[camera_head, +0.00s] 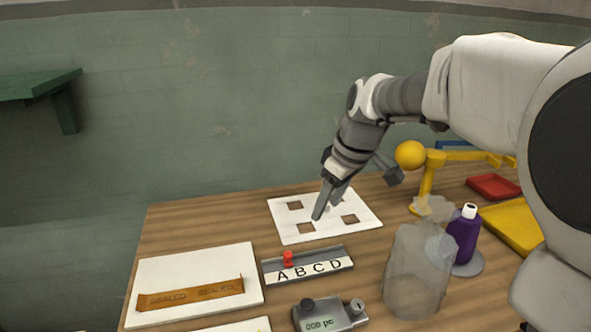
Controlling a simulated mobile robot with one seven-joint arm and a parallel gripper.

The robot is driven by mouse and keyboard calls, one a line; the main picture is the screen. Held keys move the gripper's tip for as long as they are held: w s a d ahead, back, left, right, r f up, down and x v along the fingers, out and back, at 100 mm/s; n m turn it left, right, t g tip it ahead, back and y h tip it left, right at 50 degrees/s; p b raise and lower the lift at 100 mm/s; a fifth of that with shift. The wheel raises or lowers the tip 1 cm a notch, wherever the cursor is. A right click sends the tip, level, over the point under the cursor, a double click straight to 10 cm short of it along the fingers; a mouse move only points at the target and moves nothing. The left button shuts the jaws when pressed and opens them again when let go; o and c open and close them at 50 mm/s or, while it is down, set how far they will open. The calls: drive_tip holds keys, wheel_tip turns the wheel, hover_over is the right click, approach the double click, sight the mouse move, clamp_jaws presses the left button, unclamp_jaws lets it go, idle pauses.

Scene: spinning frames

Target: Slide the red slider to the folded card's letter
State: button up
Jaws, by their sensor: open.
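The red slider (288,259) stands in the slot of a grey slider rail (335,254), just behind the letter A. The rail's white strip (309,269) reads A B C D from left to right. A tan folded card (191,294) lies on a white sheet (198,262) to the left of the rail. Its faint printing is hard to read and I see no clear single letter on it. My gripper (327,203) points down above the white panel with square holes, behind and to the right of the red slider, and holds nothing visible. Its fingers are open.
The white panel (284,228) with square holes lies behind the rail. A grey device (329,316) with a display is in front. A translucent container (415,272), purple bottle (465,234), yellow stand (428,180), red tray (493,187) and yellow tray (512,226) crowd the right.

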sight(289, 254)
drive_tip(key=w+a+f+b, duration=0.1)
drive_tip(key=w+a+f, duration=0.1)
drive_tip(key=f, duration=0.5)
drive_tip(key=w+a+f+n+y+b, duration=0.1)
drive_tip(key=w+a+f+b, duration=0.1)
drive_tip(key=f, duration=0.5)
drive_tip(key=w+a+f+n+b, duration=0.1)
drive_tip(key=w+a+f+b, duration=0.1)
drive_tip(key=w+f, duration=0.3)
drive_tip(key=shift+w+a+f+g, duration=0.15)
drive_tip(key=shift+a+f, duration=0.3)
drive_tip(key=shift+f, duration=0.25)
drive_tip(key=shift+w+a+f+g, duration=0.15)
drive_tip(key=shift+a+f, duration=0.3)
drive_tip(key=shift+f, duration=0.2)
clamp_jaws()
drive_tip(key=shift+y, duration=0.3)
